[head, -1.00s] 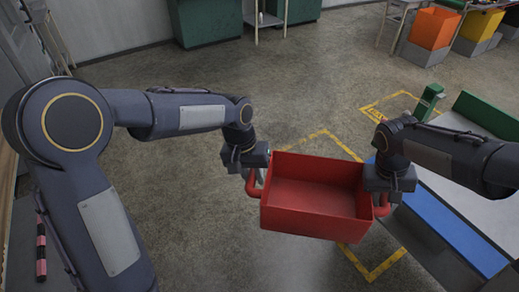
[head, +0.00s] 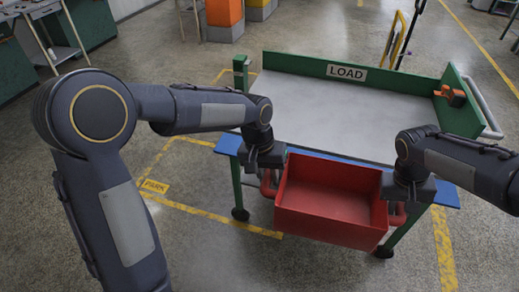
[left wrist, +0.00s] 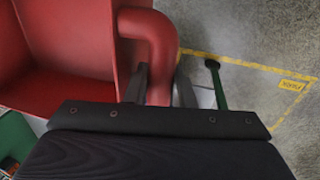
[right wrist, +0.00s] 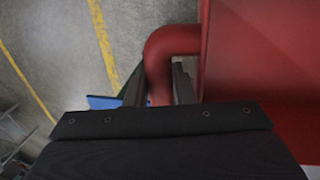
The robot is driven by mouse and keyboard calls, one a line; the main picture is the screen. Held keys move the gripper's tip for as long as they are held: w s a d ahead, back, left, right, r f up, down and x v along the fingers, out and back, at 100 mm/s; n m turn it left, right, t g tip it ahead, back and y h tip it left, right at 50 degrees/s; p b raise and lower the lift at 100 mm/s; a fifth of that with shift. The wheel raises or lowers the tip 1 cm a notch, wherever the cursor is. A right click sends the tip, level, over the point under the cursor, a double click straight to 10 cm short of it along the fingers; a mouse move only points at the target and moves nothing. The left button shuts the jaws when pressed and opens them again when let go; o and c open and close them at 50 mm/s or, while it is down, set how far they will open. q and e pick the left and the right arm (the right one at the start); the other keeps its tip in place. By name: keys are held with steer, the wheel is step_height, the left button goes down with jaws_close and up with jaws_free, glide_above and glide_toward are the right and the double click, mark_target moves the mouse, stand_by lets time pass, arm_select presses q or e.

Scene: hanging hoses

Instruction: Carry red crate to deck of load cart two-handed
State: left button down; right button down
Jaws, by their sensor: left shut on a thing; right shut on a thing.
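The red crate (head: 332,200) is open-topped and looks empty inside. It hangs level between my two grippers, in front of the near edge of the load cart. My left gripper (head: 268,168) is shut on the crate's left handle, a red bent tube (left wrist: 160,60). My right gripper (head: 402,200) is shut on the right handle (right wrist: 160,65). The cart's grey deck (head: 330,110) is bare, with a blue strip (head: 225,146) along its near edge. A green back wall carries the LOAD sign (head: 347,72). The crate hides the middle of the near edge.
An orange item (head: 450,95) is on the right green wall (head: 462,100). Yellow floor lines and a PARK mark (head: 154,186) lie left of the cart.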

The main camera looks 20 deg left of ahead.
arm_select(q)
steer(key=shift+w, duration=0.1)
arm_select(e)
steer(key=shift+w, duration=0.1)
stand_by(0.3)
